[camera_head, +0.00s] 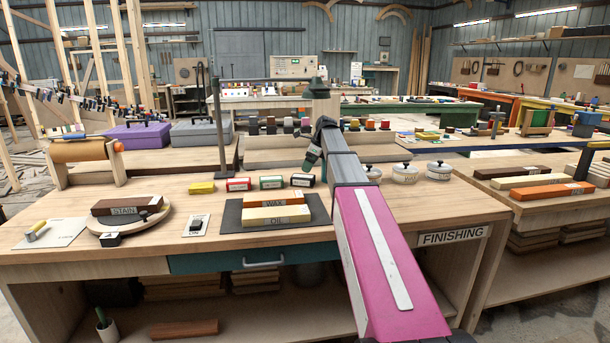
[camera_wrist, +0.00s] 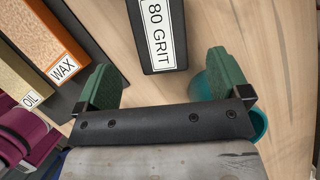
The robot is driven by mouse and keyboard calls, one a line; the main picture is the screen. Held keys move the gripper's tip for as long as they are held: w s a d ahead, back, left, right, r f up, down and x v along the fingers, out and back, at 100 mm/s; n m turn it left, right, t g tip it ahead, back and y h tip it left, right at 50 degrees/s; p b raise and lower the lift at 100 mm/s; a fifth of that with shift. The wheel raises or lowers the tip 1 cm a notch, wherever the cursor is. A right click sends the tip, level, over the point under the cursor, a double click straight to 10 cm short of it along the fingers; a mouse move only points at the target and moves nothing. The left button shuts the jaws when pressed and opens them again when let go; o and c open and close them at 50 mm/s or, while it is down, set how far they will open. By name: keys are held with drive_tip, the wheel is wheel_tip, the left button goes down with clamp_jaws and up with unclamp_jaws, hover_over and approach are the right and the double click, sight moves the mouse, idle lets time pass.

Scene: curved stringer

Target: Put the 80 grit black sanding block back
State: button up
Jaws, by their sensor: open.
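The black sanding block (camera_wrist: 157,35), with a white label reading 80 GRIT, lies on the wooden bench top in the wrist view. Its far part is cut off by the picture's top edge. My gripper (camera_wrist: 162,76) is open and empty, its two green fingers apart, with the block's labelled end ahead of the gap between them. I cannot tell the height gap. In the head view my gripper (camera_head: 312,160) hangs above the back of the bench, near a black labelled block (camera_head: 303,181) that looks like the same one.
The orange WAX board (camera_wrist: 50,42) and the OIL board (camera_wrist: 22,88) lie left of my gripper on a dark mat (camera_head: 232,219). Yellow (camera_head: 201,188), red (camera_head: 238,184) and green (camera_head: 272,182) blocks stand in a row. A teal round object (camera_wrist: 259,123) is partly hidden by the right finger.

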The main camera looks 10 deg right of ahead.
drive_tip(key=v, duration=0.4)
drive_tip(key=shift+d+r, duration=0.15)
drive_tip(key=shift+r, duration=0.15)
